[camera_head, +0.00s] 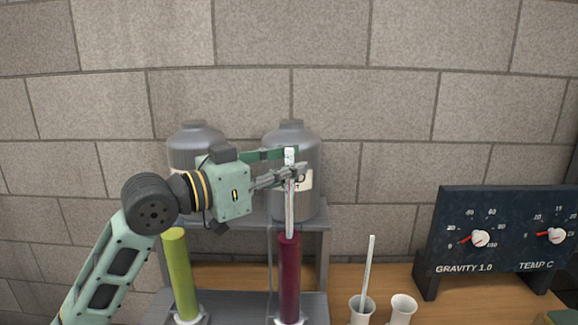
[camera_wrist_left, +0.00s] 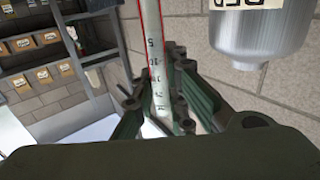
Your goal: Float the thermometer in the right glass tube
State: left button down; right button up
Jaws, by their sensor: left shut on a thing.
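My left gripper (camera_head: 290,164) is shut on a pale, upright thermometer (camera_head: 289,206) near its top. In the left wrist view the gripper (camera_wrist_left: 162,108) holds the thermometer (camera_wrist_left: 154,60), whose printed scale and red line show. The right glass tube (camera_head: 289,280), dark red inside, stands upright under the thermometer. The thermometer's lower part meets the top of the red column; I cannot tell how far its tip is inside. The left glass tube (camera_head: 181,275), yellow-green inside, stands to the left. My right gripper is not in view.
Two grey metal tanks (camera_head: 197,148) (camera_head: 306,141) stand on a shelf (camera_head: 318,216) behind the tubes. A white cup (camera_head: 362,312) with a thin pale rod (camera_head: 368,266) and an empty-looking white cup (camera_head: 402,309) stand to the right. A dark dial panel (camera_head: 500,220) is farther right.

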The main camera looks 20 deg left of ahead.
pick_arm(q)
jog(key=shift+f+b, duration=1.9)
jog(key=shift+f, duration=1.15)
